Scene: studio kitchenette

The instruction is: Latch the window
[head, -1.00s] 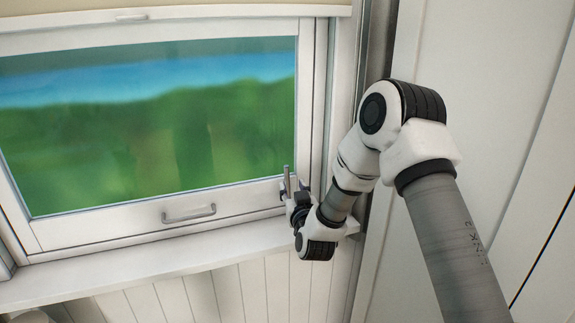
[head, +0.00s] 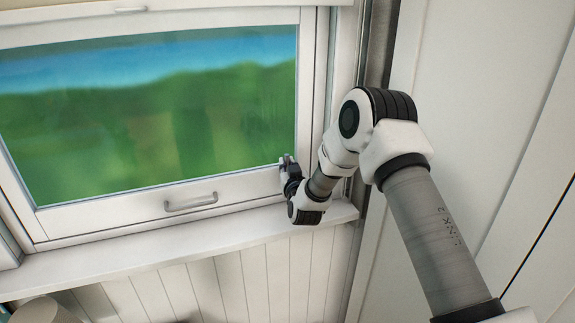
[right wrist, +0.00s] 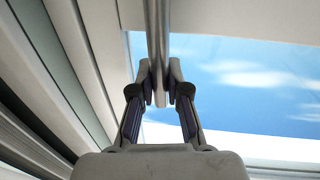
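The window (head: 240,188) has a white frame and a green and blue view through its pane; its sash looks close to flush with the frame. A grey metal latch handle shows as a bar (right wrist: 158,35) in the right wrist view, running down from the top edge to between my fingers. My right gripper (right wrist: 159,88) has a finger pad against each side of this bar and looks shut on it. In the head view, the right gripper (head: 286,163) is at the window's lower right corner and hides most of the latch. My left gripper is not in view.
A fixed grey pull handle (head: 190,201) is on the window's bottom rail. The white sill (head: 130,255) below is clear. A tall white panel (head: 475,90) stands close to the right of my arm. A beige rounded thing (head: 42,311) shows at bottom left.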

